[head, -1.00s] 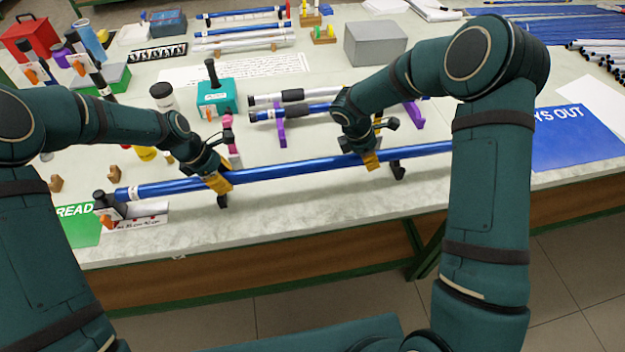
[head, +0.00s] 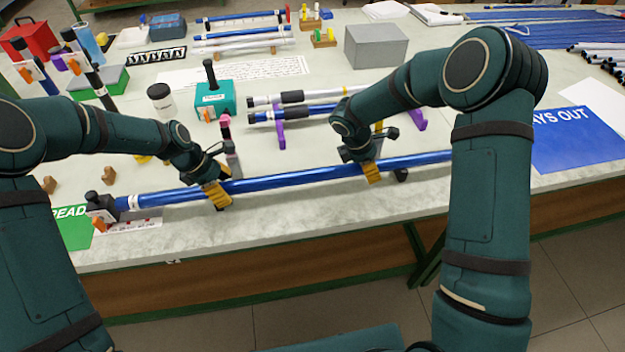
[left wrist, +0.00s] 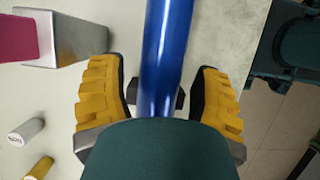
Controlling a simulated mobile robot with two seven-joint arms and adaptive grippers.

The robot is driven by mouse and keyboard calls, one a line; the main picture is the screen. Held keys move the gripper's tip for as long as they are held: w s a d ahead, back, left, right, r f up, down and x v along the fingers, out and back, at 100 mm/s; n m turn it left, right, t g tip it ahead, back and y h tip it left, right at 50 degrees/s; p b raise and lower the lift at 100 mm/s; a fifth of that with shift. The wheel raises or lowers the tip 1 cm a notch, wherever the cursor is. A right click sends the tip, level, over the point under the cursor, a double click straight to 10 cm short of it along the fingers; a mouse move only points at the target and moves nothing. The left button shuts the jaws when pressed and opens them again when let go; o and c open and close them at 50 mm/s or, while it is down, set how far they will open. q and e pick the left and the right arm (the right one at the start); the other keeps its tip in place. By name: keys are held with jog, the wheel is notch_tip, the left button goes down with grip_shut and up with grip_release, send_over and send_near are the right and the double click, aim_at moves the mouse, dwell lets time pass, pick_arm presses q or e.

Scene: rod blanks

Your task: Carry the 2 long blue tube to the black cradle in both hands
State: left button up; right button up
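The long blue tube (head: 290,180) lies lengthwise along the table's front, low over it. Its left end is beside a black end block (head: 101,207). Part of the black cradle (head: 400,174) shows under the tube right of my right gripper; black pieces also show on both sides of the tube in the left wrist view. My left gripper (head: 217,193) straddles the tube. In the left wrist view its yellow fingers (left wrist: 160,95) stand apart, with a gap beside the tube. My right gripper (head: 372,168) is around the tube farther right; its finger gap is hidden.
Behind stand a purple cradle (head: 279,133) with shorter tubes, a teal box (head: 215,99) and a grey box (head: 376,45). A blue sign (head: 575,137) lies at right. The table's front edge is close below the tube.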

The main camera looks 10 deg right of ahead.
pick_arm(q)
jog(key=shift+r, duration=0.1)
jog(key=v, duration=1.1)
jog(key=shift+a+r, duration=0.15)
jog(key=shift+r, duration=0.2)
pick_arm(e)
jog(key=v, duration=1.2)
jog(key=shift+a, duration=0.1)
